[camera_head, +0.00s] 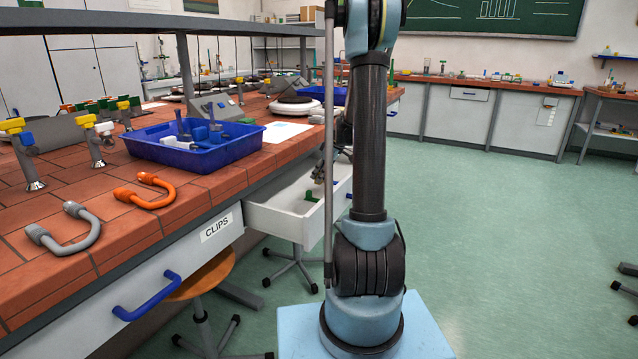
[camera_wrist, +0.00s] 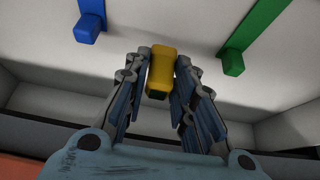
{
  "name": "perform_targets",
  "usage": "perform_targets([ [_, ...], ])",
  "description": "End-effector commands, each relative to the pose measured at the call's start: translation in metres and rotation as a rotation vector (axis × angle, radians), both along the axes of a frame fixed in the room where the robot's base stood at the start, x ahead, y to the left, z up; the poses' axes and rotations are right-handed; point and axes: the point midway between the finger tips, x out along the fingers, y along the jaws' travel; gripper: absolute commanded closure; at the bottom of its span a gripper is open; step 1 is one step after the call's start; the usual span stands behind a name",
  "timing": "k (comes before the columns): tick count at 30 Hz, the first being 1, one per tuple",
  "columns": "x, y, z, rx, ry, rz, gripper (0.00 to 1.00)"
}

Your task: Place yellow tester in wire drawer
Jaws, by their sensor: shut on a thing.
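The yellow tester (camera_wrist: 160,72) is a small block-like piece between my fingertips in the wrist view. My gripper (camera_wrist: 161,75) is shut on it, with one finger on each side. Below it is the pale floor of an open white drawer (camera_head: 275,221), which also shows in the wrist view (camera_wrist: 190,22). In the head view my gripper (camera_head: 321,172) is over this drawer, partly behind my arm, and the tester cannot be made out there. Whether the tester touches the drawer floor I cannot tell. No label shows on the open drawer.
A blue piece (camera_wrist: 89,27) and a green piece (camera_wrist: 234,60) lie in the drawer, left and right of the tester. A closed drawer labelled CLIPS (camera_head: 216,228) is nearer. On the bench are a blue tray (camera_head: 210,158) and orange (camera_head: 165,190) and grey (camera_head: 85,245) U-shaped pieces.

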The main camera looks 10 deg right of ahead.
Motion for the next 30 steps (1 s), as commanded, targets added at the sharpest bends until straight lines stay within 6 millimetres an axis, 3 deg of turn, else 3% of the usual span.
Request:
perform_targets([
  [6, 0.001, 0.0, -0.027, 0.0, 0.0, 0.0, 1.0],
  [26, 0.001, 0.003, -0.04, 0.002, 0.002, 0.003, 1.0],
  [27, 0.001, 0.004, -0.041, 0.002, 0.004, 0.003, 0.67],
  [29, 0.002, 0.004, -0.042, 0.002, 0.006, 0.004, 0.56],
  [30, 0.003, 0.004, -0.043, 0.002, 0.006, 0.003, 0.56],
])
